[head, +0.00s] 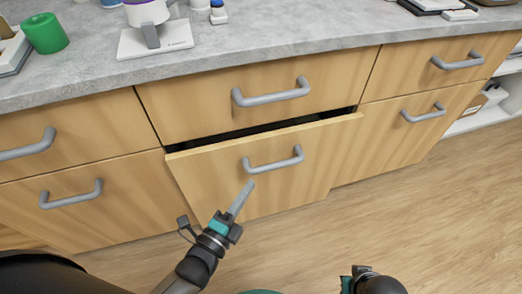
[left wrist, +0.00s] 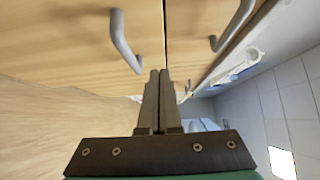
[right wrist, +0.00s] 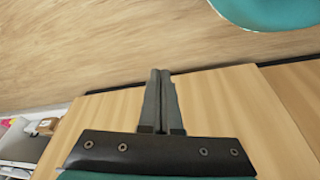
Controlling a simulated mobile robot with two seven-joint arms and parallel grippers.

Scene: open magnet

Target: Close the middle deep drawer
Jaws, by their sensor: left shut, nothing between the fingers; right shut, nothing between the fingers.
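The middle deep drawer (head: 255,175) is the lower wooden drawer in the centre of the cabinet. It stands partly open, with a dark gap along its top edge and its front forward of the neighbouring fronts. Its grey bar handle (head: 273,161) is on the upper part of the front. My left gripper (head: 246,188) is shut and empty, its tips just below the left end of that handle in the head view; I cannot tell whether they touch the front. Its closed fingers also show in the left wrist view (left wrist: 160,85). My right gripper (right wrist: 160,85) is shut and empty, low near the floor.
The shallow drawer above (head: 250,97) and the lower left (head: 85,205) and lower right (head: 415,130) drawers look shut, with projecting handles. The grey countertop (head: 260,45) holds a green cup (head: 45,33) and a white device. Wooden floor (head: 420,215) is clear at the right.

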